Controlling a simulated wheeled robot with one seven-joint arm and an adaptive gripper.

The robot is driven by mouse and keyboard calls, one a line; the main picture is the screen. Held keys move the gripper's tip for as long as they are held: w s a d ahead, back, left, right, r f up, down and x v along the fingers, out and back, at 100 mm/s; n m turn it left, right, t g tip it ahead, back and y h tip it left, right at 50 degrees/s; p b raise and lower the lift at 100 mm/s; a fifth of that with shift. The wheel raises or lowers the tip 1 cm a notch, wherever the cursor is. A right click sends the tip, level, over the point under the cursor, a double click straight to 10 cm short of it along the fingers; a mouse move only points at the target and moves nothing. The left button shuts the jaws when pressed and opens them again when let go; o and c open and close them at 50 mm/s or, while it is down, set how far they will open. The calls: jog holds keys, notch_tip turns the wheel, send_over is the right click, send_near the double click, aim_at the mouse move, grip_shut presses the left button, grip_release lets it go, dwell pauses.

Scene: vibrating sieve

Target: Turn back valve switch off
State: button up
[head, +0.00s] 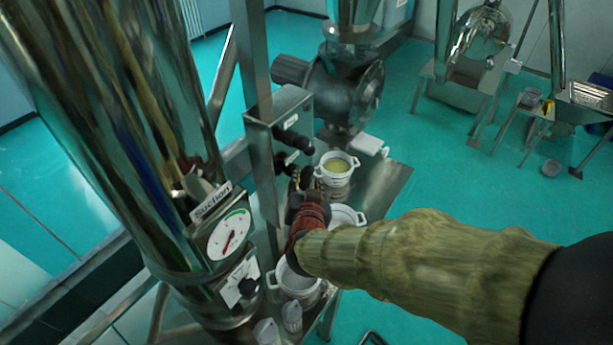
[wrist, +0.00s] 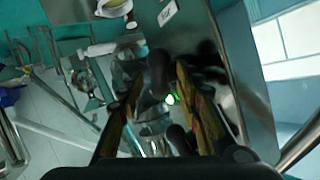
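A steel control box (head: 283,112) stands on a post in the head view, with black knob switches (head: 293,140) on its face. My gripper (head: 300,180) is just below these switches, at the end of my arm. In the wrist view my gripper (wrist: 160,75) has its two fingers apart, with a black knob (wrist: 157,68) between them. A gap shows on both sides of the knob; I cannot tell whether a finger touches it. A small green light (wrist: 170,99) glows near it. I cannot tell which knob is the valve switch, nor its setting.
A large steel cylinder with a "Suction" gauge (head: 230,235) and a black dial (head: 247,288) stands at the left. White pots, one (head: 337,169) holding yellowish stuff, stand close around my gripper.

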jog(key=shift+x, duration=1.45)
jog(key=shift+c, duration=0.7)
grip_shut()
